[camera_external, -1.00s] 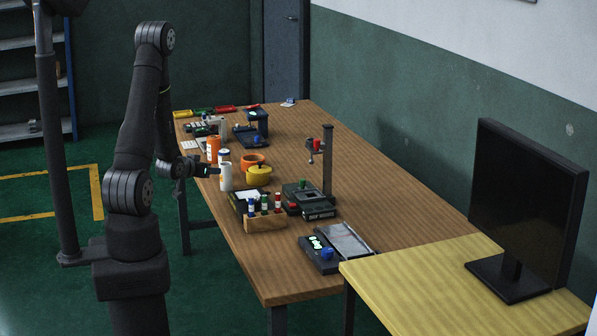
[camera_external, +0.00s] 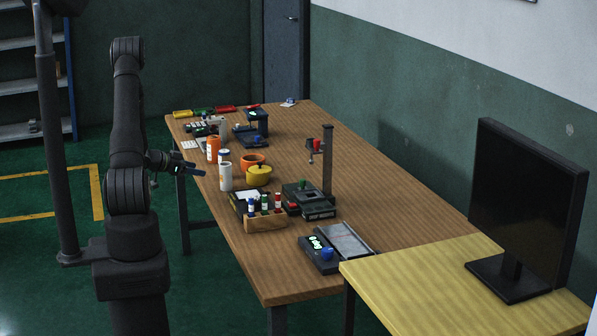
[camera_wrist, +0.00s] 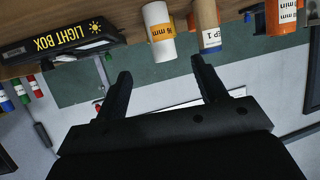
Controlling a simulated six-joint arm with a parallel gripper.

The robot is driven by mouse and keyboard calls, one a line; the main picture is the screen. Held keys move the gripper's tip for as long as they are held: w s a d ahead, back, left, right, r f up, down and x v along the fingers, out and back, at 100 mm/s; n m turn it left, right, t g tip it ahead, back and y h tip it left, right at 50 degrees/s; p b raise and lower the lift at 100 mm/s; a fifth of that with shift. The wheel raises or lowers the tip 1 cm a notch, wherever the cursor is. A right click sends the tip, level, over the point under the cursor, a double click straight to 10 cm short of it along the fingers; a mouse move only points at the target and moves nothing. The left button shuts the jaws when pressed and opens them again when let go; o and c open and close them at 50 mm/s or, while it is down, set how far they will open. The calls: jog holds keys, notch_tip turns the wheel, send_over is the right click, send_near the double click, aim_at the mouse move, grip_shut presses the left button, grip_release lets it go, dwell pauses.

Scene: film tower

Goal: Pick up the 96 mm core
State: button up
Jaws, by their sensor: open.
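A white cylinder with an orange label (camera_wrist: 161,33) stands on the table in the wrist view. Its label ends in "mm" and appears to read 96, so I take it as the 96 mm core. In the external view it seems to be the white cylinder (camera_external: 226,178) near the table's left edge. My gripper (camera_external: 201,170) is left of it, apart from it, around the table edge. In the wrist view my gripper (camera_wrist: 160,67) is open and empty, and the core shows beyond the gap between its fingers.
A cylinder labelled "CUP 1" (camera_wrist: 210,37) and an orange container (camera_wrist: 285,15) stand close beside the core. A black light box (camera_wrist: 60,42) is on its other side. An orange bowl (camera_external: 253,160) and a yellow pot (camera_external: 259,177) stand to its right.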

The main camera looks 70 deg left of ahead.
aim_at(230, 175)
jog(key=x, duration=1.5)
jog(key=shift+w+a+r, duration=0.1)
jog(key=shift+w+r, duration=0.1)
jog(key=c, duration=1.1)
